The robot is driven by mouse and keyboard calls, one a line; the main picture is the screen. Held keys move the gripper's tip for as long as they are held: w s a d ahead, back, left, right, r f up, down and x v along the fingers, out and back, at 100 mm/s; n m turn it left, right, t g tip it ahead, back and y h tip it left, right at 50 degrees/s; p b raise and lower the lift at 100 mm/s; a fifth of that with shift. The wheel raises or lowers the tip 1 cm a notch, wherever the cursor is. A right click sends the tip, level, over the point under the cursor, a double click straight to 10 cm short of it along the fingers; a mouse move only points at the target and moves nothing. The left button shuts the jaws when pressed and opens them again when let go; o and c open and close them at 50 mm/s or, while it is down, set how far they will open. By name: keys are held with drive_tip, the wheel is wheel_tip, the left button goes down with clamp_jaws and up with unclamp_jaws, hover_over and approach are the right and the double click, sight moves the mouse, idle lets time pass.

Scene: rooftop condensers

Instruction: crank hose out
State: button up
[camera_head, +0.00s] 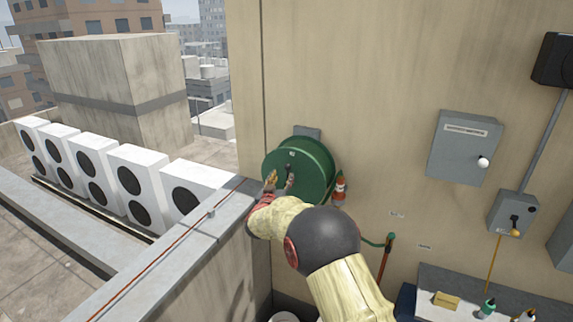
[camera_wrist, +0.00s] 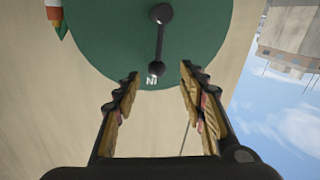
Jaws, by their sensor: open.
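A green hose reel (camera_head: 310,165) is mounted on the beige wall, and its round face fills the top of the wrist view (camera_wrist: 105,35). A dark crank (camera_wrist: 158,42) runs on that face from near the middle to a round dark knob (camera_wrist: 156,70) close to the rim. White letters that look like an upside-down "IN" show beside the knob. My gripper (camera_head: 277,182) is at the reel's lower left front. In the wrist view my gripper (camera_wrist: 161,71) is open, with one fingertip on each side of the knob and visible gaps between. My arm hides part of the reel's lower side.
An orange, white and green nozzle (camera_head: 339,188) hangs right of the reel. A grey cabinet (camera_head: 463,148) and a lever box (camera_head: 512,213) are farther right. A bench (camera_head: 510,295) with bottles is lower right. A parapet (camera_head: 170,255) with a red line runs left.

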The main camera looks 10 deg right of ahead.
sight(287, 169)
drive_tip(key=shift+d+r+p+x, duration=0.15)
drive_tip(key=shift+p+x, duration=0.1)
drive_tip(key=shift+x, duration=1.05)
drive_tip(key=shift+r+p+x, duration=0.2)
drive_tip(key=shift+p+x, duration=0.1)
drive_tip(key=shift+x, duration=1)
drive_tip(key=shift+d+r+p+x, duration=0.15)
drive_tip(key=shift+p+x, duration=0.1)
drive_tip(key=shift+x, duration=1.05)
drive_tip(key=shift+s+a, duration=0.1)
drive_tip(key=shift+a, duration=0.05)
drive_tip(key=shift+c, duration=0.5)
clamp_jaws()
